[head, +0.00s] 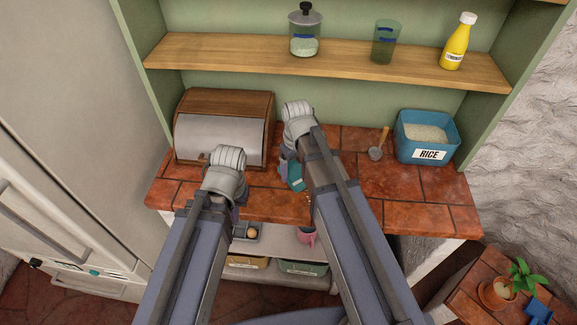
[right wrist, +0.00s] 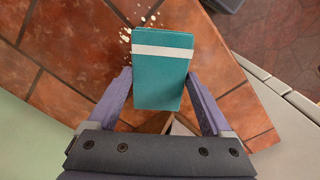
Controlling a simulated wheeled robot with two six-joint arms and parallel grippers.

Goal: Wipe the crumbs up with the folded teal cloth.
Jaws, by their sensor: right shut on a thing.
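The folded teal cloth (right wrist: 161,78) has a white stripe and sits between the fingers of my right gripper (right wrist: 160,100), which is shut on it. In the head view the cloth (head: 297,184) shows partly, beside my right gripper (head: 290,165) over the tiled counter. Pale crumbs (right wrist: 126,36) lie on the tiles at the cloth's far left corner in the right wrist view; some may be hidden under the cloth. My left gripper (head: 205,160) is near the bread box front; its fingers are mostly hidden by my own arm.
A bread box (head: 225,100) stands at the counter's back left. A blue rice tub (head: 427,138) and a wooden-handled scoop (head: 377,152) are at the right. A shelf (head: 350,68) above holds a jar, a green glass and a yellow bottle. The front right counter (head: 420,205) is clear.

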